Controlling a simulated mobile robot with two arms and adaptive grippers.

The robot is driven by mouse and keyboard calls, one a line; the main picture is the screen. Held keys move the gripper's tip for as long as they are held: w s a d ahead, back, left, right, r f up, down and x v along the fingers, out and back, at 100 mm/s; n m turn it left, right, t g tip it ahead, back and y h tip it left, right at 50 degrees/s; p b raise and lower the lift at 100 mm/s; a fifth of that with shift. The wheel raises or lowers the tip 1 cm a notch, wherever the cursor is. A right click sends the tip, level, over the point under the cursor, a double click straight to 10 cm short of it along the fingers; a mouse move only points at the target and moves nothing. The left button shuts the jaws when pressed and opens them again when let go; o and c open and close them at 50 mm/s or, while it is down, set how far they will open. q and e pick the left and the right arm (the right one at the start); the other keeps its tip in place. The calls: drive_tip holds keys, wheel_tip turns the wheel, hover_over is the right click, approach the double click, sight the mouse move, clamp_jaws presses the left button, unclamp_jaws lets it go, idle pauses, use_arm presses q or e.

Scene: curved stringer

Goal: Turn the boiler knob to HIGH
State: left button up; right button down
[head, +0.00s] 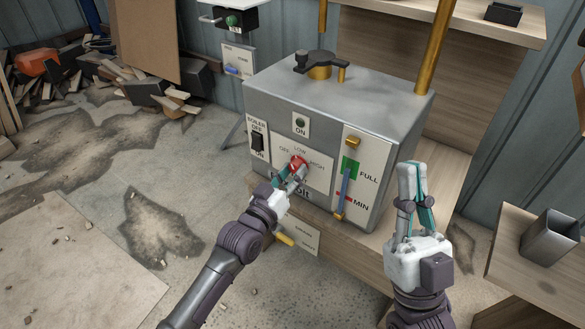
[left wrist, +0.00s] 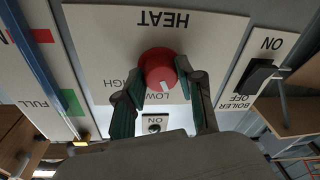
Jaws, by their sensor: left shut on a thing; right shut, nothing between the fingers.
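The red boiler knob (head: 298,161) is on the HEAT plate (head: 318,180) on the front of the metal boiler (head: 380,110). It also shows in the left wrist view (left wrist: 157,66), where the picture is upside down. Its white mark points at about LOW, perhaps a little to the OFF side. HIGH is printed at the right of the plate in the head view. My left gripper (head: 294,172) is shut on the knob, one finger on each side. My right gripper (head: 411,168) is shut and empty, raised in front of the boiler's right side.
A black boiler ON/OFF switch (head: 258,142) is left of the knob. A level gauge with FULL and MIN marks (head: 345,188) is to its right. A metal cup (head: 548,238) stands on a side table at right. Scrap wood lies at the back left.

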use_arm(q)
drive_tip(key=m+p, duration=0.2)
drive_tip(key=m, duration=0.3)
drive_tip(key=shift+h, duration=0.4)
drive_tip(key=m+p, duration=0.1)
drive_tip(key=m, duration=0.2)
drive_tip(key=m+h, duration=0.1)
drive_tip(key=m, duration=0.3)
drive_tip(key=shift+w+a+f+g+p, duration=0.1)
drive_tip(key=shift+a+g+p, duration=0.05)
drive_tip(key=shift+g+p, duration=0.2)
drive_tip(key=m, duration=0.3)
drive_tip(key=shift+h, duration=0.4)
drive_tip(key=shift+a+m+g+p, duration=0.1)
drive_tip(key=shift+m+g+p, duration=0.25)
drive_tip(key=shift+m, duration=1.55)
use_arm(e)
drive_tip(key=w+f+g+h, duration=0.2)
drive_tip(key=w+f+g, duration=0.1)
drive_tip(key=f+g, duration=0.3)
drive_tip(key=w+f+g+h, duration=0.2)
drive_tip(key=f+g, duration=0.4)
drive_tip(key=f, duration=0.5)
drive_tip(key=shift+w+d+g+h, duration=0.3)
drive_tip(key=shift+w+d+g, duration=0.15)
drive_tip(key=shift+w, duration=0.2)
drive_tip(key=shift+f, duration=0.2)
use_arm(q)
drive_tip(key=o, duration=1.1)
drive_tip(key=shift+o, duration=0.2)
